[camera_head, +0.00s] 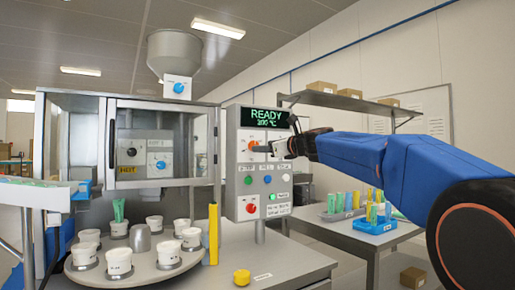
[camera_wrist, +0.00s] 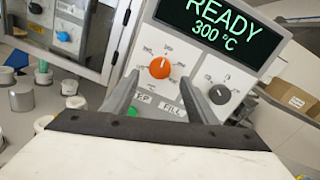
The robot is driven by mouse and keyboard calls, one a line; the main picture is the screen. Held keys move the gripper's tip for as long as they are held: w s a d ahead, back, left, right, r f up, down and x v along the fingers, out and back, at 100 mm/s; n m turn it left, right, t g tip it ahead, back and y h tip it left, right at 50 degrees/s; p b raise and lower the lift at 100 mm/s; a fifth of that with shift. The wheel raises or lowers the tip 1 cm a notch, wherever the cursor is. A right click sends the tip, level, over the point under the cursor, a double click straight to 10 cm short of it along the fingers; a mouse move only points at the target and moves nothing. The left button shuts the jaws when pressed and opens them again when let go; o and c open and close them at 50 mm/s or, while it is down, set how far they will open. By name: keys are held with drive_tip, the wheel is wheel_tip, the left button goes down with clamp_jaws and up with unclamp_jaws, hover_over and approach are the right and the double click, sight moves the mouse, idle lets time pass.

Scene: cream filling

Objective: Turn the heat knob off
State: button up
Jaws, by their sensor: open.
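The control panel (camera_head: 232,165) has a display (camera_wrist: 222,25) reading READY and 300 °C in the wrist view. Below it is an orange knob (camera_wrist: 160,67) with a white pointer line and small scale marks around it; it also shows in the head view (camera_head: 253,145). Its label is too small or hidden to read. My gripper (camera_wrist: 159,80) is open in front of the orange knob, one finger to its lower left and one to its lower right. In the head view my gripper (camera_head: 266,148) reaches the panel from the right. Contact cannot be told.
A dark grey knob (camera_wrist: 219,93) sits just right of my right finger. Coloured buttons, including a red one (camera_head: 251,208), are lower on the panel. A round turntable (camera_head: 135,272) with several white cups stands left. A yellow post (camera_head: 213,235) stands before the panel.

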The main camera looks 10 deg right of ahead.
drive_tip(key=shift+x, duration=2.8)
drive_tip(key=c, duration=1.1)
